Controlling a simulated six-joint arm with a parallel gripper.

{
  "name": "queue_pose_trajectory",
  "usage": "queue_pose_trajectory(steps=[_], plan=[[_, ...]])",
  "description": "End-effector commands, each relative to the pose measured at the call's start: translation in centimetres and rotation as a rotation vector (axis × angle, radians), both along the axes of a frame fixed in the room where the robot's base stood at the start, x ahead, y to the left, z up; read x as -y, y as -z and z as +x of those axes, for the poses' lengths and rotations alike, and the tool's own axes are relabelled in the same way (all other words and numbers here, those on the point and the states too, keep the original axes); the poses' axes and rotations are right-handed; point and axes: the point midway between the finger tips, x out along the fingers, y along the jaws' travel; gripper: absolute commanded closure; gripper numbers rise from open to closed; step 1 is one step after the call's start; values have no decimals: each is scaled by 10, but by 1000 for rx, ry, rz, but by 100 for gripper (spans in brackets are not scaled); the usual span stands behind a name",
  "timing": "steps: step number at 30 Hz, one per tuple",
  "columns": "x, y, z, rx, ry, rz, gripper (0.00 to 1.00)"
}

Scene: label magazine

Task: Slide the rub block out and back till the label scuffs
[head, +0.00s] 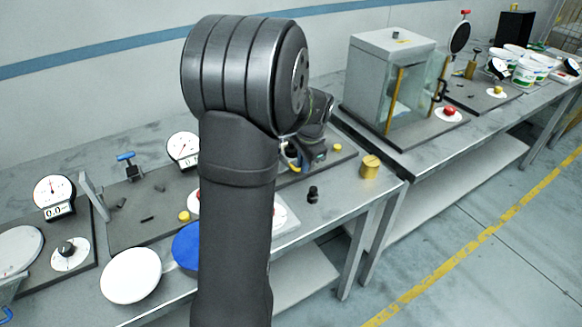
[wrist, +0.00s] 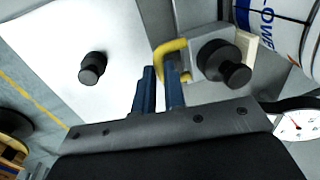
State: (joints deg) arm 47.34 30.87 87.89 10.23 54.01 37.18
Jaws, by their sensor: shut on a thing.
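In the wrist view, the two blue fingers of my gripper (wrist: 160,80) are shut on a yellow hooked handle (wrist: 172,48). The handle runs to a grey block (wrist: 212,60), probably the rub block, which has a black knobbed weight (wrist: 225,68) on it. A pale strip (wrist: 247,48) shows at the block's far side. I cannot tell whether that strip is the label or whether it is scuffed. In the head view, my arm hides most of this spot; a bit of yellow (head: 291,157) shows beside my wrist.
A black knobbed weight (wrist: 92,68) stands on the white plate (wrist: 125,35) to the left. A lettered white tub (wrist: 275,25) and a dial (wrist: 297,126) are at right. In the head view, a brass weight (head: 370,166) stands near the bench edge; a glass-sided cabinet (head: 410,95) stands beyond.

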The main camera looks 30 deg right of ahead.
Motion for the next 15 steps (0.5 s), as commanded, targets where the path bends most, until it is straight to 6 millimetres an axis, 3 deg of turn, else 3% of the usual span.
queue_pose_trajectory(steps=[8, 9, 11, 12, 15], plan=[[1, -1, 0, 1, -1, -2, 100], [1, -1, 0, 1, -1, -2, 84], [1, 0, 0, 1, -1, -2, 72], [1, 0, 0, 1, -1, -1, 67], [1, 0, 0, 0, -1, -1, 67]])
